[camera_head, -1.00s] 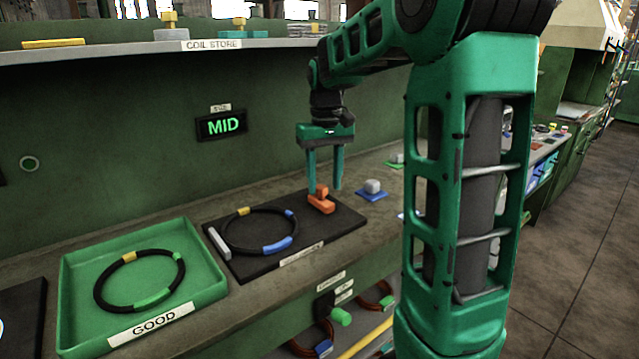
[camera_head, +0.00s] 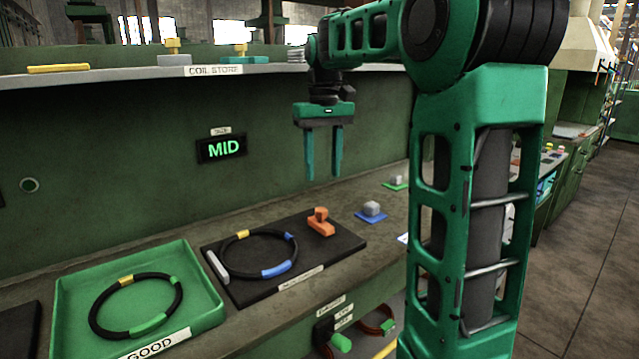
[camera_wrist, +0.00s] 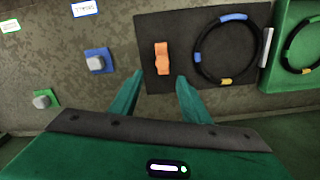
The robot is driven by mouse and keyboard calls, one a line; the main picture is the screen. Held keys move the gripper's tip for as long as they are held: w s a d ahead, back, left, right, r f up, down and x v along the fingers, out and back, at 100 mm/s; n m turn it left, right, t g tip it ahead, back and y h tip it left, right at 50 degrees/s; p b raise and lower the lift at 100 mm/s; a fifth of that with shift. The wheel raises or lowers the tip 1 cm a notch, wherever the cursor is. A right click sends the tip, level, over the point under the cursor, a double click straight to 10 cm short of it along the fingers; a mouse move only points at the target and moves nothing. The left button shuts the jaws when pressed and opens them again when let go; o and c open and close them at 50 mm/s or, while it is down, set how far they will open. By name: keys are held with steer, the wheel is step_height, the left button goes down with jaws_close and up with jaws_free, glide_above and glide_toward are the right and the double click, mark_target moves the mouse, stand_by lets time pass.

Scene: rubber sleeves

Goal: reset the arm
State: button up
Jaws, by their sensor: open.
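My gripper (camera_head: 323,178) is open and empty, its two green fingers pointing down. It hangs in the air above the back of the workbench, above and behind the orange clamp-like piece (camera_head: 320,224). In the wrist view my gripper (camera_wrist: 158,88) shows its fingers spread apart, with the orange piece (camera_wrist: 162,58) on the mat beyond the tips. The orange piece rests on the right part of the black mat (camera_head: 333,248), apart from the fingers. My arm is bent, its forearm reaching left from the upright link.
A black ring (camera_head: 275,270) with coloured bands lies on the mat beside a grey bar (camera_head: 217,266). A green GOOD tray (camera_head: 203,292) holds another ring (camera_head: 104,321). Small grey blocks sit on blue (camera_head: 371,217) and green (camera_head: 396,186) squares. The COIL STORE shelf (camera_head: 120,76) runs behind.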

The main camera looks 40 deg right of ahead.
steer(key=shift+r, duration=0.35)
stand_by(0.3)
steer(key=s+a+f+m, duration=0.1)
steer(key=s+f+m, duration=0.1)
steer(key=s+f, duration=0.7)
steer(key=s+a+f+m, duration=0.1)
steer(key=s+a+f, duration=0.1)
steer(key=s+f, duration=0.8)
steer(key=s, duration=0.9)
steer(key=shift+s+a+m, duration=0.3)
steer(key=shift+s+m, duration=0.1)
steer(key=shift+w+f, duration=0.2)
steer(key=shift+w, duration=0.4)
